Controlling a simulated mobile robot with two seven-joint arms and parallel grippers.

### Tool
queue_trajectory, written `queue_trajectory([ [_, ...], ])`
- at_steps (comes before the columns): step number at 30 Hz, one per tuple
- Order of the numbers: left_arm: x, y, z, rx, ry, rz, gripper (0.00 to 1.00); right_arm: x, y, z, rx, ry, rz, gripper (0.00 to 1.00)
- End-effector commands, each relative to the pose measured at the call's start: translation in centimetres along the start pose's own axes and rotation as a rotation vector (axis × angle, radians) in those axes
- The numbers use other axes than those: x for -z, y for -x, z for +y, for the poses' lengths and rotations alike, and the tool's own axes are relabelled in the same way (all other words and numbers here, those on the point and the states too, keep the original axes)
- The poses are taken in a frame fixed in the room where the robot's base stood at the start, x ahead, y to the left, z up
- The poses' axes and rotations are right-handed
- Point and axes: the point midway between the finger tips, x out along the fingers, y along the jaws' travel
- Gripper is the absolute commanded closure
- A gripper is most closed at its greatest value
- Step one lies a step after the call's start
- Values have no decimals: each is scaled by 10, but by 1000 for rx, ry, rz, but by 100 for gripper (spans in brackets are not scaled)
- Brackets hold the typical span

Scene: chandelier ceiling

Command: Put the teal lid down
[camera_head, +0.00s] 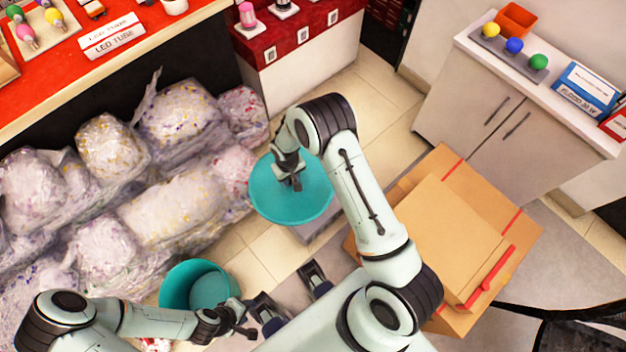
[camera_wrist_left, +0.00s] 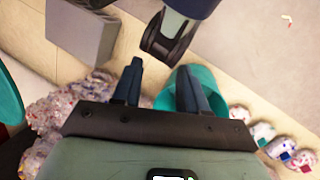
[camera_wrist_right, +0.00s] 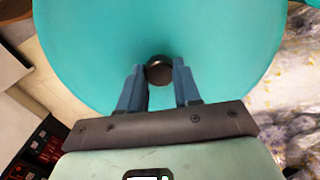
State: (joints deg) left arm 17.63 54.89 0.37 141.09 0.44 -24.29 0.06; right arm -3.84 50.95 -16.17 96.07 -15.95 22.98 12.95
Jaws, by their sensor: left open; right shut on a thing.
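The teal lid (camera_head: 265,200) is a wide round disc, held up in the middle of the head view. My right gripper (camera_head: 291,180) is shut on its dark knob (camera_wrist_right: 160,70), and the lid's top (camera_wrist_right: 90,50) fills much of the right wrist view. A teal round bin (camera_head: 182,290) stands open on the floor to the lower left of the lid, and it also shows beyond my left fingers in the left wrist view (camera_wrist_left: 208,80). My left gripper (camera_head: 246,320) is open and empty, just right of the bin. The lid's edge also shows in the left wrist view (camera_wrist_left: 8,100).
A grey block (camera_head: 313,231) stands partly hidden below the lid. Clear bags of shreds (camera_head: 170,205) are heaped on the left. A cardboard box (camera_head: 430,225) and a white cabinet (camera_head: 500,120) stand on the right. Some tiled floor (camera_head: 245,262) shows bare beside the bin.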

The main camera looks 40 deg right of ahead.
Motion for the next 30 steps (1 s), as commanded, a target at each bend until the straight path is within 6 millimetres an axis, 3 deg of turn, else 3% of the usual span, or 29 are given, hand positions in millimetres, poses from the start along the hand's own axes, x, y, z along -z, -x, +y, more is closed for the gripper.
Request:
queue_trajectory([
  [1,5,-22,-8,1,3,14,57,2,-35,13,-1,-29,-4,100],
  [9,35,-74,-22,-3,6,94,57,21,-136,71,0,-145,3,100],
  [15,50,-94,-27,-4,7,129,57,26,-177,97,0,-194,7,100],
  [22,62,-102,-30,-4,9,159,57,28,-207,104,1,-208,7,100],
  [30,99,-119,-40,3,18,255,57,28,-280,104,0,-207,7,100],
])
